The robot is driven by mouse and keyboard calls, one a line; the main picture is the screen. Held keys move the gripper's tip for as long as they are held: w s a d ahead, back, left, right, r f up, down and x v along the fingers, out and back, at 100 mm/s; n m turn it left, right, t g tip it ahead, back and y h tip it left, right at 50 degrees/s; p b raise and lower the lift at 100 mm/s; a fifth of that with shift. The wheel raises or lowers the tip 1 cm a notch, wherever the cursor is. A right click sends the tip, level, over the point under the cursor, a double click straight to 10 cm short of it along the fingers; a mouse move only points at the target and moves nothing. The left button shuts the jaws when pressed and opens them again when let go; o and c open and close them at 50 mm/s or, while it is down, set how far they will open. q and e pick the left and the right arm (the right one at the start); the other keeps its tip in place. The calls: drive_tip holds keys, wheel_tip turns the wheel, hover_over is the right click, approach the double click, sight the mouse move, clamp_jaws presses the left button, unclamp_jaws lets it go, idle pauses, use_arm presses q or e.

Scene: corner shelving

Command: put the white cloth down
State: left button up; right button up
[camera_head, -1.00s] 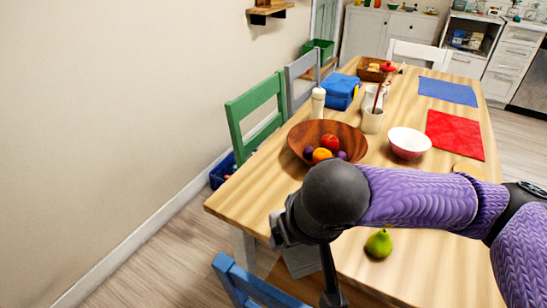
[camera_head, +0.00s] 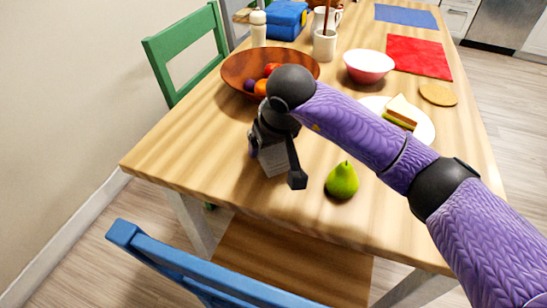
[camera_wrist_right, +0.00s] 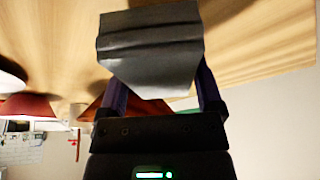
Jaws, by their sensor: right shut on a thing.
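The white cloth (camera_head: 272,160) is a folded, pale grey-white piece held between the fingers of my right gripper (camera_head: 276,166) over the near left part of the wooden table (camera_head: 225,185). In the right wrist view the cloth (camera_wrist_right: 150,55) looks grey in shade, with fold layers along one edge. It sits between the two fingers of my right gripper (camera_wrist_right: 162,95). I cannot tell whether the cloth touches the tabletop. My left gripper is not in view.
A green pear (camera_head: 342,181) stands just right of the gripper. A brown fruit bowl (camera_head: 235,70) is behind it. A plate (camera_head: 425,128) with a sandwich (camera_head: 400,110) lies to the right. A blue chair (camera_head: 180,260) stands at the front edge. The table's front left is clear.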

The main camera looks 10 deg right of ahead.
wheel_tip(320, 180, down, 3)
drive_tip(key=shift+r+b, duration=0.1)
drive_tip(key=shift+b, duration=0.3)
drive_tip(key=shift+r, duration=0.15)
drive_tip(key=o, duration=0.8)
drive_tip(key=shift+o, duration=0.3)
drive_tip(key=p+v, duration=0.5)
drive_tip(key=v, duration=0.6)
drive_tip(key=shift+w+r+p, duration=0.1)
drive_tip(key=shift+r+p, duration=0.15)
drive_tip(key=shift+p, duration=0.15)
drive_tip(key=shift+s+d+r, duration=0.1)
drive_tip(key=shift+s+r, duration=0.1)
drive_tip(key=shift+r, duration=0.1)
